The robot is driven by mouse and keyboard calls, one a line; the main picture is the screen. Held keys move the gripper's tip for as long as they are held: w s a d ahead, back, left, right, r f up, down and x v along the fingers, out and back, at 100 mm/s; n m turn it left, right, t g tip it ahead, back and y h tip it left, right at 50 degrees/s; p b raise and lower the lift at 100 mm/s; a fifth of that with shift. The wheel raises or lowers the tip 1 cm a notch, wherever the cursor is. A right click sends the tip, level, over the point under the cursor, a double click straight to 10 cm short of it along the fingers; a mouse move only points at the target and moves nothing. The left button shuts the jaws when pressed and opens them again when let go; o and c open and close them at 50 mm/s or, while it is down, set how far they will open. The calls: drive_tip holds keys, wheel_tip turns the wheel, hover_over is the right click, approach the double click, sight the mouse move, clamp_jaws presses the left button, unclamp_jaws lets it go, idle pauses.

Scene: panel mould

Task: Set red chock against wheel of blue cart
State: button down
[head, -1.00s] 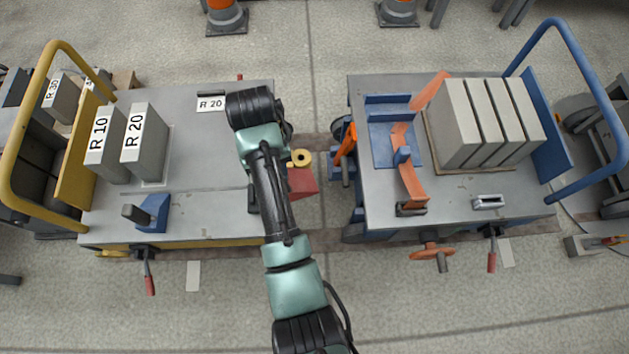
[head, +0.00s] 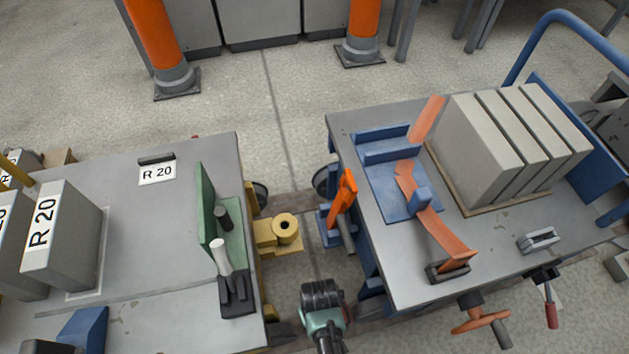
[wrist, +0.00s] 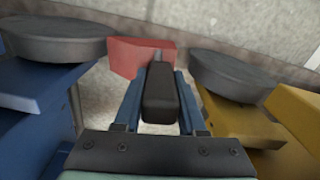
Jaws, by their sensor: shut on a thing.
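My gripper (wrist: 158,80) is shut on the dark upright handle of the red chock (wrist: 135,56), with a finger on each side of it. In the wrist view the chock is just right of a grey wheel (wrist: 50,40) beside blue cart parts; I cannot tell whether they touch. A second grey wheel (wrist: 238,76), beside yellow parts, is on the right. In the head view the blue cart (head: 385,270) stands on the right with a dark wheel (head: 325,180) at its far corner. My wrist is low in the gap between the carts; fingers and chock are hidden there.
A grey-topped cart (head: 150,270) with a yellow coupler (head: 284,232) stands close on the left. An orange lever (head: 345,190) and a blue coupler stick out from the blue cart. The gap is narrow. Orange posts (head: 155,35) stand behind.

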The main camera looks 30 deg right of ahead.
drive_tip(key=shift+f+b, duration=4.35)
drive_tip(key=shift+b, duration=0.4)
drive_tip(key=shift+f+b, duration=0.3)
drive_tip(key=shift+f, duration=0.25)
drive_tip(key=shift+c, duration=2)
unclamp_jaws()
drive_tip(key=shift+s, duration=0.1)
wheel_tip(320, 180, up, 13)
drive_tip(key=p, duration=1)
